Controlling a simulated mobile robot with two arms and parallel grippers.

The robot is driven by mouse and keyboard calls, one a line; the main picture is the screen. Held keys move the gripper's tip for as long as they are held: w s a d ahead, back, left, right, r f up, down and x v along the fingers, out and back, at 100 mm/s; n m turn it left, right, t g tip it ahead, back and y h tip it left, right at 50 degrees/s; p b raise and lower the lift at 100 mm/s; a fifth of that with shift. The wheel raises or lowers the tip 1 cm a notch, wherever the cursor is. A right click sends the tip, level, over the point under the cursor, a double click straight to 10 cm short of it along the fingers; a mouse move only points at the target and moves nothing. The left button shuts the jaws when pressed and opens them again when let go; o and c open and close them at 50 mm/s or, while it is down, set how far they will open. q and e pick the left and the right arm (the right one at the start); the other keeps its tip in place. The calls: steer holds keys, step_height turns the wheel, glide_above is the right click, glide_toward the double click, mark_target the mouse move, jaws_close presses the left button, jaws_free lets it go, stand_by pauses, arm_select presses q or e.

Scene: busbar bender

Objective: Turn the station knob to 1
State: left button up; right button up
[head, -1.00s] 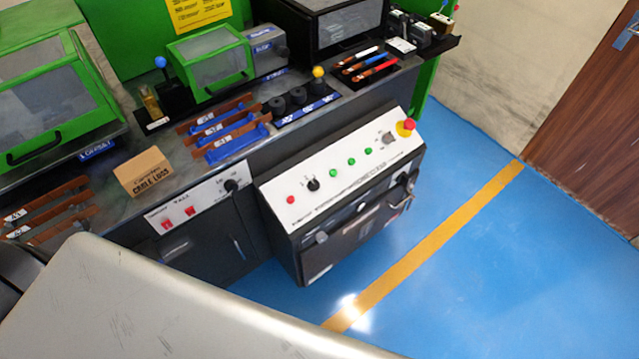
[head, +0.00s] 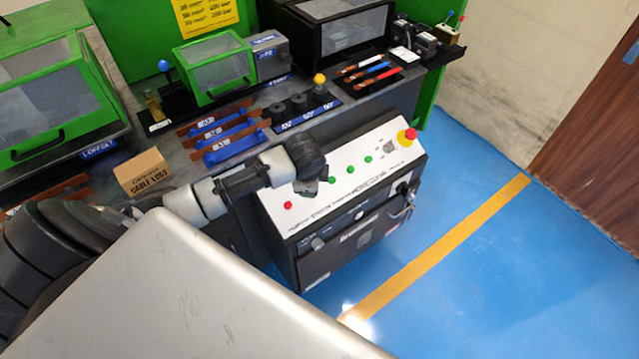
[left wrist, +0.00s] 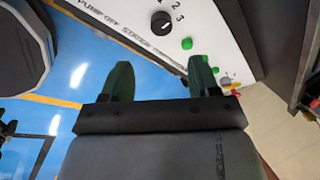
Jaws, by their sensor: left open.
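The station knob (left wrist: 161,21) is a round black knob on the white sloped panel (head: 372,150). In the left wrist view it sits near the top, with printed numbers 2 and 3 beside it. Its pointer setting is too small to read surely. My left gripper (left wrist: 160,66) is open and empty, its two green-dark fingers apart; in that picture the knob lies beyond the fingertips, with a gap. In the head view my left arm reaches over the panel, and the gripper (head: 306,176) covers the knob's area. My right gripper is not in view.
On the panel are a red button (head: 287,205), several green buttons (head: 350,170) and a red emergency stop (head: 408,135) on yellow. Behind are blue racks (head: 235,147), a yellow-topped lever (head: 319,79) and a cardboard box (head: 143,172). The blue floor (head: 480,270) to the right is clear.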

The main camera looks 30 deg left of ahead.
arm_select(q)
steer(key=b+x, duration=0.1)
steer(key=x, duration=0.9)
steer(key=shift+w+a+f+b, duration=0.2)
steer(key=shift+b, duration=0.2)
steer(key=c, duration=0.9)
